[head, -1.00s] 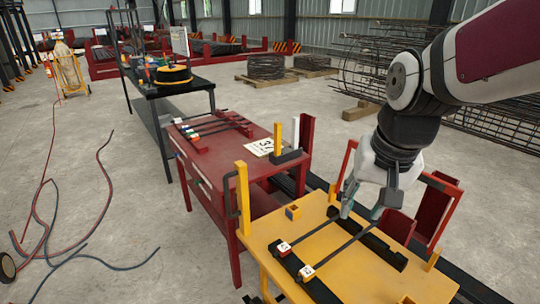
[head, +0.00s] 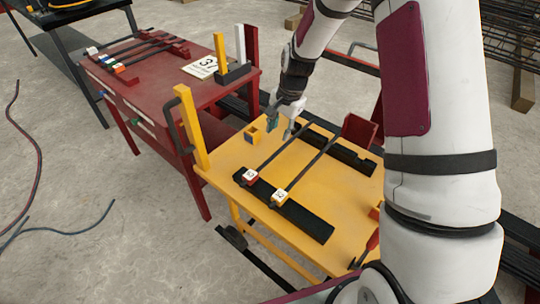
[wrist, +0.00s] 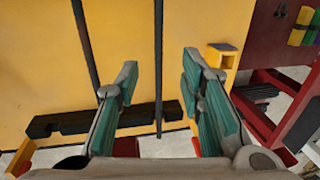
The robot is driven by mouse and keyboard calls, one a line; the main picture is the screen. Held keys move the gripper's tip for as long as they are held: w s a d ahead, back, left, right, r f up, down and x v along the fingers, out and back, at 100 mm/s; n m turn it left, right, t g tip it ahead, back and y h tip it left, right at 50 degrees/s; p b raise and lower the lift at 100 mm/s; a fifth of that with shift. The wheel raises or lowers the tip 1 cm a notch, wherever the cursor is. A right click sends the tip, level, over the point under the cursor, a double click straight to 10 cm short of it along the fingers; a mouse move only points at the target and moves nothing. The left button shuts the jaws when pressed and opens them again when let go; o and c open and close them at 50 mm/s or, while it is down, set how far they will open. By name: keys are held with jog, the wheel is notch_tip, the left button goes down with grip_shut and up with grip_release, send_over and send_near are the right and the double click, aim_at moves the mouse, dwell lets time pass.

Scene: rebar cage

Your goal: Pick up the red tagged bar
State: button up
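The red-tagged bar (head: 280,150) is a thin dark rod with a red, white-faced tag (head: 250,175) at its near end. It lies across two black rests on the yellow table (head: 225,158). A parallel bar with a yellow tag (head: 280,195) lies to its right. My gripper (head: 280,127) is open and points down near the far part of the red-tagged bar. In the wrist view, the red-tagged bar (wrist: 158,50) runs between the spread fingers (wrist: 160,68), and the other bar (wrist: 85,40) is left of them. The fingers' height above the bar is unclear.
A small hollow yellow block (head: 253,132) is close to my gripper; the wrist view shows it beside the right finger (wrist: 222,55). A yellow post (head: 191,125) stands at the table's left corner. A red table (head: 165,80) with more tagged bars stands to the left.

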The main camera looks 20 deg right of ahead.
send_over(274, 155)
jog(key=s, duration=0.1)
notch_tip(274, 155, down, 8)
jog(key=f, duration=0.1)
jog(key=f+b, duration=0.1)
jog(key=f, duration=0.3)
jog(key=shift+w, duration=0.4)
grip_shut()
